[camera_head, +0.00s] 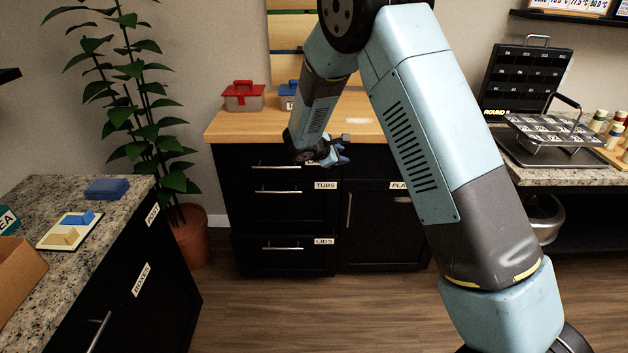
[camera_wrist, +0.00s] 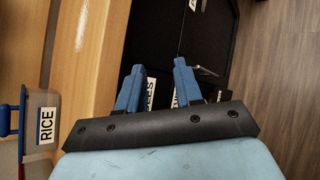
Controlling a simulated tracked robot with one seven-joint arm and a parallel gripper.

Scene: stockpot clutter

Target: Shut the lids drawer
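The lids drawer (camera_head: 284,258) is the bottom drawer in the left column of the black cabinet. It has a horizontal bar handle (camera_head: 282,247) and a white LIDS label (camera_head: 324,241). Its front is dark, and I cannot tell for sure how far it stands out. My gripper (camera_head: 338,154) is well above it, in front of the cabinet's top drawer, and touches nothing that I can make out. In the wrist view its two blue fingers (camera_wrist: 158,68) are apart with nothing between them, pointing at the dark cabinet fronts.
The TUBS drawer (camera_head: 270,205) lies between my gripper and the lids drawer. A cupboard door (camera_head: 380,230) is on the right. The wooden counter (camera_head: 375,118) above bears a red-lidded box (camera_head: 243,97). The floor (camera_head: 300,310) before the cabinet is clear. A granite counter (camera_head: 115,215) stands at left.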

